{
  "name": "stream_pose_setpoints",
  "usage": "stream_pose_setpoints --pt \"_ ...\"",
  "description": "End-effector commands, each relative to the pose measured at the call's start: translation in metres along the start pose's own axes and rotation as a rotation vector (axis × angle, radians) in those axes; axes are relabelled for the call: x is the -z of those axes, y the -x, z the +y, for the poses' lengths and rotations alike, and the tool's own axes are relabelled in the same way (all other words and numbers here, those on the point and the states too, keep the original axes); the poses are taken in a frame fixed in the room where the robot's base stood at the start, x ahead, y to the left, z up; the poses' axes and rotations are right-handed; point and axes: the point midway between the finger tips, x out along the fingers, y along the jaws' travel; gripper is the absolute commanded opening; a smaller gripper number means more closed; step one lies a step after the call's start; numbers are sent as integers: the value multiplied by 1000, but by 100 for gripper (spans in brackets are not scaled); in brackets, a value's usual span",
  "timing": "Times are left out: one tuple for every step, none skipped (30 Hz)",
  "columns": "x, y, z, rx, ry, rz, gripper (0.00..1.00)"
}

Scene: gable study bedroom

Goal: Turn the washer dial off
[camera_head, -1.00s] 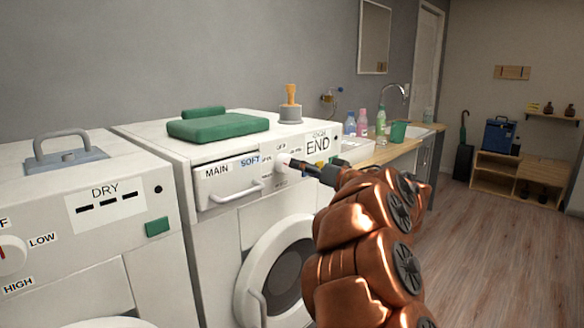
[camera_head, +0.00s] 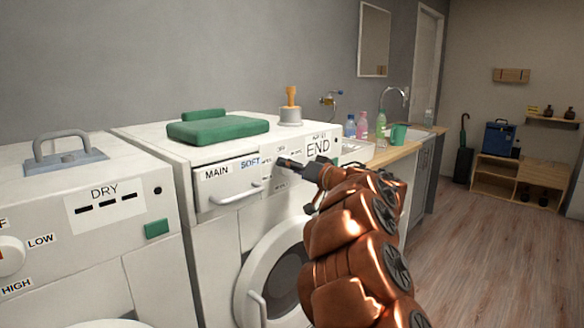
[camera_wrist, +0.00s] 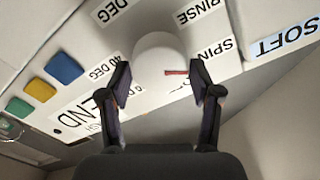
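The washer (camera_head: 212,235) stands in the middle of the head view, with a drawer marked MAIN and SOFT and a panel marked END. Its white round dial (camera_wrist: 158,55) shows in the wrist view, ringed by labels such as RINSE, SPIN, 40 DEG. The dial's red mark points right in the picture, toward the SPIN label (camera_wrist: 214,48). A label below the dial is partly hidden by a finger. My gripper (camera_wrist: 160,76) is open, one finger at each side of the dial, with small gaps seeming to show. In the head view my gripper (camera_head: 285,163) hides the dial.
A dryer (camera_head: 85,240) stands to the left. The drawer handle (camera_head: 237,196) sticks out left of my gripper. Blue, yellow and green buttons (camera_wrist: 63,67) show in the wrist view. A green cushion-like item (camera_head: 217,129) lies on top. The floor at right is clear.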

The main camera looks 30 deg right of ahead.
Motion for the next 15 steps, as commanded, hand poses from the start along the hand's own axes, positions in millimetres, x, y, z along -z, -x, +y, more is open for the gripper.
stream_pose_setpoints --pt "0 0 0 0 0 0 55" --pt "0 0 0 0 0 0 52" --pt "0 0 0 0 0 0 47" --pt "0 0 0 0 0 0 44" --pt "0 0 0 0 0 0 41" --pt "0 0 0 0 0 0 37" --pt "0 0 0 0 0 0 34" --pt "0 0 0 0 0 0 31" --pt "0 0 0 0 0 0 27" --pt "0 0 0 0 0 0 24" --pt "0 0 0 0 0 0 23" --pt "0 0 0 -1 0 0 23" --pt "0 0 0 -1 1 0 23" --pt "0 0 0 -1 1 0 23" --pt "1 0 0 0 3 0 23"
